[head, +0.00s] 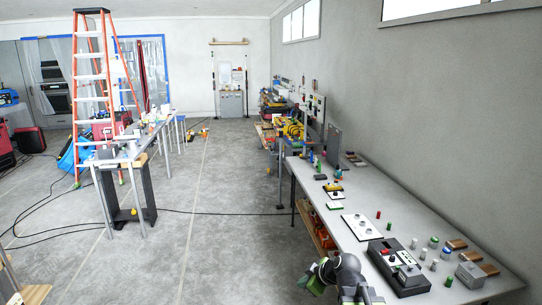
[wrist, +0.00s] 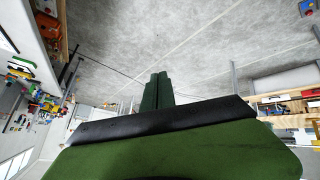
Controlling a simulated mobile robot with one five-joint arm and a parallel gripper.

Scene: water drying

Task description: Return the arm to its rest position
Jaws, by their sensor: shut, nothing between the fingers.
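My gripper (wrist: 157,90) shows in the wrist view as two dark green fingers pressed together with nothing between them. It points out over the open grey floor, and the room appears tilted and upside down around it. In the head view my dark arm, with green parts, is folded at the bottom edge, beside the front edge of the long workbench (head: 378,192). The fingertips cannot be made out clearly in the head view. The gripper touches nothing in the wrist view.
The workbench along the right wall holds a dark grey device (head: 397,268), a white plate (head: 362,227) and several small parts. A narrow table (head: 135,150) and an orange ladder (head: 92,80) stand at left. Cables cross the floor; the central aisle (head: 235,170) is mostly clear.

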